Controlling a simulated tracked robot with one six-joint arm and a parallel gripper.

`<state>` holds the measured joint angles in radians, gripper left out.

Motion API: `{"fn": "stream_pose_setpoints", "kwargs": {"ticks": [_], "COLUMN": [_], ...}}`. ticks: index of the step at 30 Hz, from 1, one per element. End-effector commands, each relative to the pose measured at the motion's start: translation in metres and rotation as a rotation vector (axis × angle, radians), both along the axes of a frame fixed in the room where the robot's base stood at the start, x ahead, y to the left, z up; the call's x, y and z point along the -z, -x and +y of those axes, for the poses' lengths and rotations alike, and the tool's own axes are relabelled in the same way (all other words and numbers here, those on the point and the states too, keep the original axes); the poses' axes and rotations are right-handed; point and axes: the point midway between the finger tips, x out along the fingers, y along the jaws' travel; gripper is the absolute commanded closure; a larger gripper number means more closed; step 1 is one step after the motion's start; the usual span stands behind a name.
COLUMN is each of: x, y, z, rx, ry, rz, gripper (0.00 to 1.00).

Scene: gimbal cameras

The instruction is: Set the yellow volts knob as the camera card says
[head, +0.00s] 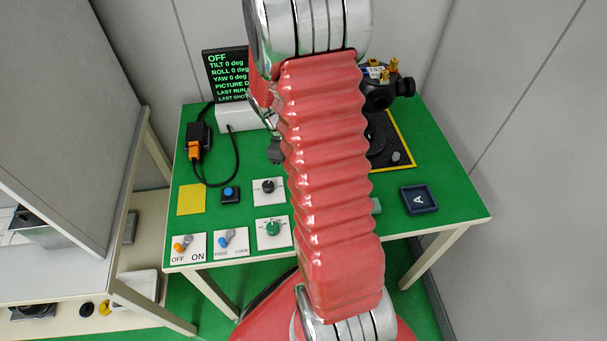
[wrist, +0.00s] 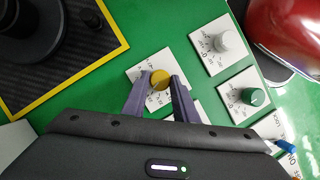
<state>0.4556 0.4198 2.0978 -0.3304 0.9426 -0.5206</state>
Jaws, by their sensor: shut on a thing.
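The yellow knob (wrist: 159,79) stands on a white dial plate (wrist: 137,74) on the green table in the wrist view. My gripper (wrist: 160,82) has its two purple-grey fingers closed on either side of this knob. The dial marks are too small and too covered to read. I cannot make out a camera card.
A grey knob (wrist: 228,42) and a green knob (wrist: 254,96) are close by. The head view shows an OFF/ON switch (head: 184,246), a FREE/LOCK switch (head: 231,242), a blue button (head: 230,193), a black camera (head: 378,93) and a dark tray marked A (head: 419,200).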

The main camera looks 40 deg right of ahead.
Motion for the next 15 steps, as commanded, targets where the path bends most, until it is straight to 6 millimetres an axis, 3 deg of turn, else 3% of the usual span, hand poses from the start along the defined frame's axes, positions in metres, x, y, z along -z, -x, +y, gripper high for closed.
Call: {"fn": "stream_pose_setpoints", "kwargs": {"ticks": [15], "x": [-0.001], "y": [-0.0026], "z": [-0.0001], "rx": [-0.212], "ry": [0.005], "rz": [-0.008], "gripper": [0.96]}}
